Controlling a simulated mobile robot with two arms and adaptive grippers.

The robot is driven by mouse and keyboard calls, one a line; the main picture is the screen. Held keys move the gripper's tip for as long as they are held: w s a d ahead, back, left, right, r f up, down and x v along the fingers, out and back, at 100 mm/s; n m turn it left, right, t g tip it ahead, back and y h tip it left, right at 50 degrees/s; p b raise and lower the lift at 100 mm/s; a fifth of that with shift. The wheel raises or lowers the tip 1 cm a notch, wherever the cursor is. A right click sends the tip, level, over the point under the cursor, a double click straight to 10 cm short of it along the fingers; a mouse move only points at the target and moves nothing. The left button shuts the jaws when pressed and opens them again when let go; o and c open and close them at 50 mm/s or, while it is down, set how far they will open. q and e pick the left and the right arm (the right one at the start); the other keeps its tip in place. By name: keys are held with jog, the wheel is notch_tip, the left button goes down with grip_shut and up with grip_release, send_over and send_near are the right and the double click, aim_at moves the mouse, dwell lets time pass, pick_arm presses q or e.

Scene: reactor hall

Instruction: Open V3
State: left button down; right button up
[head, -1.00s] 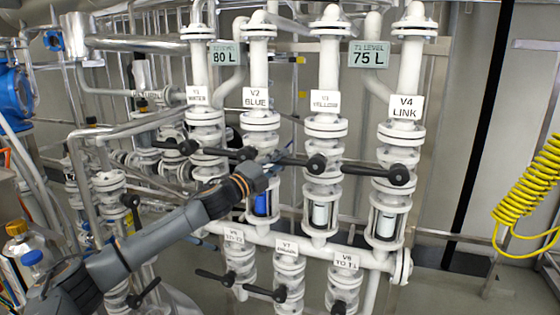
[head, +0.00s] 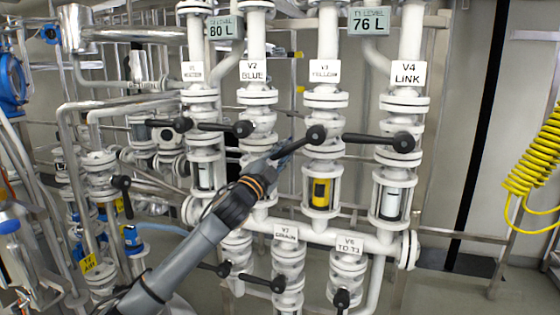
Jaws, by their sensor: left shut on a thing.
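V3 is the white valve under the sign reading V3 YELLOW (head: 325,71). Its black lever (head: 301,143) runs from the hub down to the left, tilted. My left gripper (head: 283,152) is shut on the outer end of this lever; its fingertips are small and partly hidden. The sight glass (head: 320,192) below V3 shows yellow. My right gripper is not in view.
Neighbouring levers of V2 (head: 222,127) and V4 (head: 372,139) lie roughly level on either side. Lower valves V7 (head: 284,233) and V6 (head: 348,245) sit below. The T1 level sign (head: 369,21) reads 76 L. A yellow coiled hose (head: 535,165) hangs right.

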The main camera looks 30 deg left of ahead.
pick_arm(q)
jog(key=shift+w+d+f+n+y+b, duration=0.1)
jog(key=shift+d+f+n+y+b, duration=0.25)
jog(key=shift+f+n+y+b, duration=0.35)
jog(key=shift+w+d+f+n+y+b, duration=0.1)
jog(key=shift+d+f+n+y+b, duration=0.25)
jog(key=shift+n, duration=0.6)
jog(key=shift+w+d+f+n+y+b, duration=0.1)
jog(key=shift+d+f+n+y+b, duration=0.35)
jog(key=shift+n+b, duration=0.35)
jog(key=c, duration=1.2)
grip_release()
jog(key=shift+r, duration=0.15)
jog(key=shift+a, duration=0.1)
jog(key=shift+s, duration=0.1)
jog(key=v, duration=1.2)
jog(key=shift+f, duration=0.25)
